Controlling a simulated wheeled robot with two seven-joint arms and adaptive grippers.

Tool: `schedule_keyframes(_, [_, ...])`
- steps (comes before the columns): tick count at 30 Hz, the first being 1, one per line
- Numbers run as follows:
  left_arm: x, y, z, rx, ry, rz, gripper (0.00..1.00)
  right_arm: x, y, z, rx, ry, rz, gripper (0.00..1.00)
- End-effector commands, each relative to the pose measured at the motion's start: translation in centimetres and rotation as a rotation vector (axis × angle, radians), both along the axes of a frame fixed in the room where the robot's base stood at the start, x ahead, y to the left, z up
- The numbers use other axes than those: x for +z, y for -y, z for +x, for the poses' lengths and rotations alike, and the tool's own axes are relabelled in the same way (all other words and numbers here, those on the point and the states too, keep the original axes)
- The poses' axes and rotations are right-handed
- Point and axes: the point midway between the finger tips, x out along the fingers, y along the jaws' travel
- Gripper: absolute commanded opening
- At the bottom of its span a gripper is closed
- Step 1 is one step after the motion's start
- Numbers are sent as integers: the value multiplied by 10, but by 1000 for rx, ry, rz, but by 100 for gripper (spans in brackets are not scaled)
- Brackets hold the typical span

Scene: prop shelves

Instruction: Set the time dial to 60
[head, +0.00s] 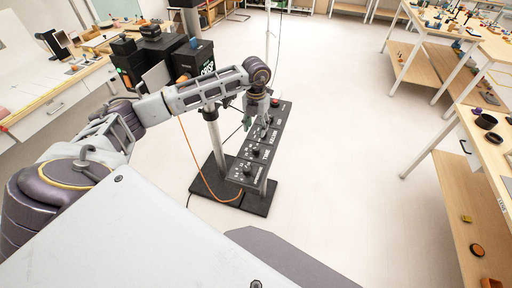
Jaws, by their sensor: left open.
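A dark control panel (241,181) on a stand carries several dials in a row, running away from me. A near dial (247,171) and a middle dial (256,153) are in plain view. The panel's lettering is too small to read surely, so I cannot tell which dial is the time dial or where it points. My left gripper (256,119) points down over the far part of the panel and is open. It partly hides the dials there, and I cannot tell whether it touches one. My right gripper is out of view.
The panel stands on a black floor base (258,207), with an orange cable (196,165) hanging beside it. Black equipment (165,50) stands behind my left arm. A workbench (48,108) is at left, and wooden shelves (450,165) at right. The floor between is clear.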

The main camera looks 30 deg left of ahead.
Motion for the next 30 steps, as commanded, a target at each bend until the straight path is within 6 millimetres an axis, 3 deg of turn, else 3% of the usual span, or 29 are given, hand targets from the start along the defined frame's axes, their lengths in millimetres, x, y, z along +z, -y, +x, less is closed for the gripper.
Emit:
schedule_keyframes(21, [-90, 1, -1, -1, -3, 0, 50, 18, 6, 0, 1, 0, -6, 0])
schedule_keyframes(30, [-119, 0, 0, 0, -1, 0, 50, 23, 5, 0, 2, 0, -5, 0])
